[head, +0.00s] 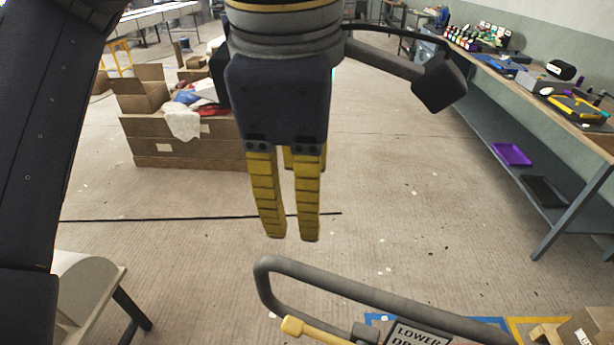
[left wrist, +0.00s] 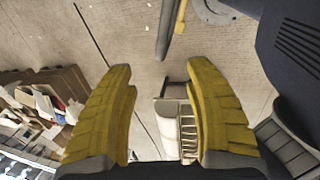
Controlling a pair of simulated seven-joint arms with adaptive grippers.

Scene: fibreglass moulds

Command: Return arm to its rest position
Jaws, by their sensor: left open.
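My left gripper (head: 293,238) hangs in the upper middle of the head view, with its ribbed yellow fingers pointing down. The fingers are apart and nothing is between them. The same gripper fills the sides of the left wrist view (left wrist: 160,72), open and empty, with floor and part of a pale mould-like piece (left wrist: 168,125) showing beyond the fingers. In the head view it is above and behind a grey tubular handle (head: 360,290), with a visible gap between them. My right gripper is not in either view.
A large cardboard box (head: 185,150) with cloths stands at the back left. A workbench (head: 525,95) with tools runs along the right; a purple tray (head: 512,154) is on its lower shelf. A pale curved piece (head: 85,285) is at lower left. Open floor lies in the middle.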

